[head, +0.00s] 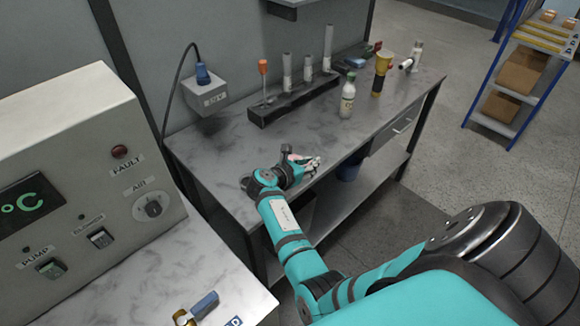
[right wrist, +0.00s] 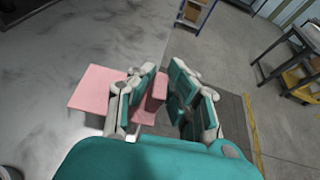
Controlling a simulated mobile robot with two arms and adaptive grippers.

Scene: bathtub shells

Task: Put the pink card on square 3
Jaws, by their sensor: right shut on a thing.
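The pink card (right wrist: 92,88) shows flat and pale pink in the right wrist view, over the grey marbled worktop (right wrist: 60,50) near its edge. My right gripper (right wrist: 162,92) is shut on the card; part of the card shows left of the fingers and a small part between them. In the head view my right gripper (head: 305,163) is at the worktop's front edge, and only a trace of pink shows there. I cannot tell whether the card touches the worktop. I see no numbered square in either view. My left gripper is out of view.
A dark rack (head: 292,102) with upright tools stands at the back of the worktop (head: 225,140). A white bottle (head: 347,96) and a yellow-topped object (head: 383,67) stand to the right. A control panel (head: 80,190) fills the left. A blue shelf (head: 525,70) holds boxes.

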